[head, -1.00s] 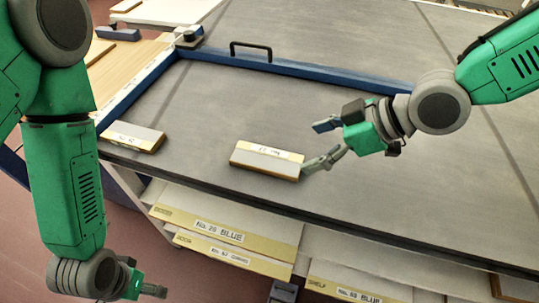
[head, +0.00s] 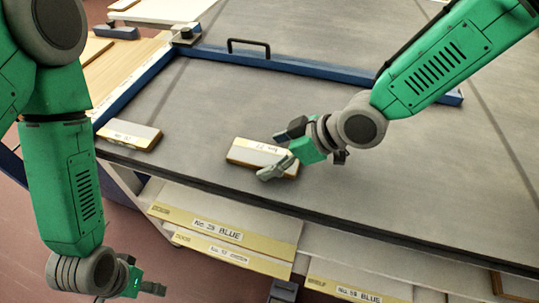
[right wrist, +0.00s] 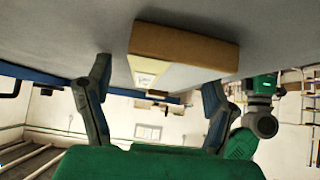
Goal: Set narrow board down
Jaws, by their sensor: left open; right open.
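Two small boards with pale, labelled tops lie flat on the grey table. One board (head: 245,151) is near the front middle. The other board (head: 128,135) is at the left corner. Their labels are too small to read, and I cannot tell which is the narrow one. My right gripper (head: 281,152) is open at the right end of the middle board and covers part of it. In the right wrist view a board (right wrist: 185,47) lies just beyond the spread fingers, not clamped. My left gripper (head: 148,288) hangs low at the front left, open and empty.
A blue rail frame (head: 310,68) with a black handle (head: 249,42) crosses the table behind the boards. Labelled yellow-edged shelves (head: 215,230) sit below the front edge. The grey table (head: 440,190) is clear to the right.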

